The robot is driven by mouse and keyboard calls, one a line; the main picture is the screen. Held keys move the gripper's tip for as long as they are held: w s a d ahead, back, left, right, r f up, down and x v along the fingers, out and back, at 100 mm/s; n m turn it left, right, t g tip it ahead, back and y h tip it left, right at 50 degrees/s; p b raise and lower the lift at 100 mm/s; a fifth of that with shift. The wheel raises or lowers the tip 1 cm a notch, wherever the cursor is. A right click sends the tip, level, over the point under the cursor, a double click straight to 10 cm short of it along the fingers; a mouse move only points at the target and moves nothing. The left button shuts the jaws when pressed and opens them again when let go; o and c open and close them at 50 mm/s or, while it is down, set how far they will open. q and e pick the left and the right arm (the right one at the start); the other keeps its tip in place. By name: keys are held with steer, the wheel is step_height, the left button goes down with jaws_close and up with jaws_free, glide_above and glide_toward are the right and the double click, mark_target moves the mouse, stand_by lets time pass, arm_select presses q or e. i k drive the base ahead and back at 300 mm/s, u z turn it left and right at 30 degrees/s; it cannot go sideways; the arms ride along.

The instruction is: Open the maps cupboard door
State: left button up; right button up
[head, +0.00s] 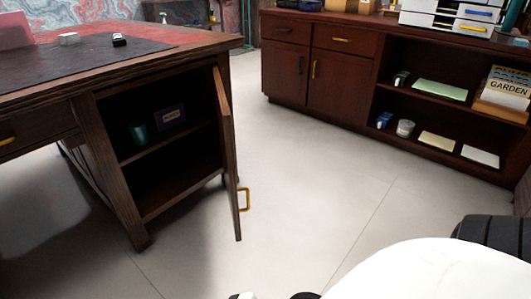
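The cupboard door (228,150) in the dark wooden desk (165,55) stands swung well open, seen nearly edge-on, its brass handle (244,199) facing right. The cupboard has a shelf (180,143). On it are a green cup (139,132) and a small purple sign or box (171,115) whose lettering is too small to read. The lower compartment looks empty. Neither of my grippers can be made out; only small white and dark bits show at the bottom edge.
A long wooden sideboard (285,60) with shut doors and open shelves stands across the back right. A dark rounded object (495,235) is at the right edge. The pale floor (310,180) between desk and sideboard is clear.

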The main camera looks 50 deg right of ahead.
mark_target(223, 114)
steer(key=z, duration=0.75)
steer(key=i, duration=1.15)
steer(key=z, duration=0.4)
